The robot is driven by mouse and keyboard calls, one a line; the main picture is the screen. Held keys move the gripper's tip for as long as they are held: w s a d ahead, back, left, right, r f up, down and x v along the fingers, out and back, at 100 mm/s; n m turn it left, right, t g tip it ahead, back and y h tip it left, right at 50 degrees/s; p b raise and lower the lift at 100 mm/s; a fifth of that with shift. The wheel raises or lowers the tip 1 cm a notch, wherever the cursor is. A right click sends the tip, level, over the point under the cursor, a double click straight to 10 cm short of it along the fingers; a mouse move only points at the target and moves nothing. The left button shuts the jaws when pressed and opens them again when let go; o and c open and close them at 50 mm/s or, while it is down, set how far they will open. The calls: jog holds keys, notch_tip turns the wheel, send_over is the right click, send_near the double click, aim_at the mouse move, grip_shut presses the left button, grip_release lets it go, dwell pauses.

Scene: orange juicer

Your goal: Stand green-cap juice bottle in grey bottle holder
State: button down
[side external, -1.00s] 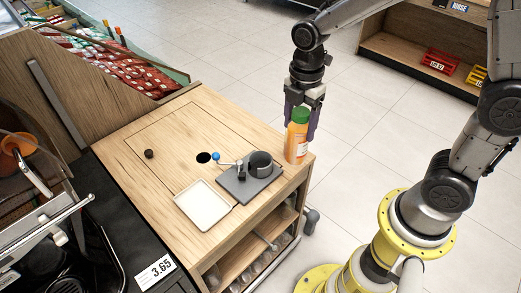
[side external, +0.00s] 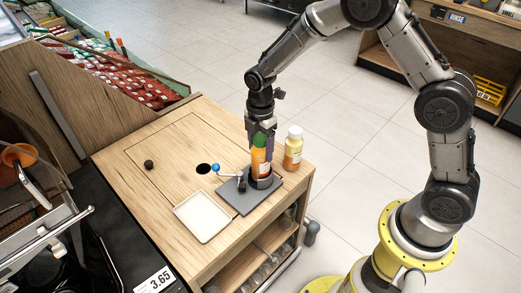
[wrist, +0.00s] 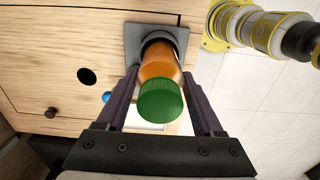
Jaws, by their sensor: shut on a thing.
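The green-cap juice bottle (side external: 259,165) is orange and stands about upright, with its lower end in the dark round cup of the grey bottle holder (side external: 240,199). My gripper (side external: 261,152) comes down from above and is shut on the bottle, its fingers on either side just below the cap. In the wrist view the green cap (wrist: 160,102) faces the camera, and the bottle body (wrist: 158,65) runs down into the dark ring on the grey plate (wrist: 132,40). The bottle's base is hidden, so I cannot tell if it rests on the bottom.
A yellow-orange bottle with a white cap (side external: 293,149) stands close to the right of the holder. A blue-knobbed lever (side external: 216,168) sits at the holder's left. A white tray (side external: 203,217), a round hole (side external: 203,169) and a dark knob (side external: 149,164) are further left.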

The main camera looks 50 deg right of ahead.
jog(key=shift+f, duration=0.6)
jog(key=shift+f, duration=0.25)
grip_release()
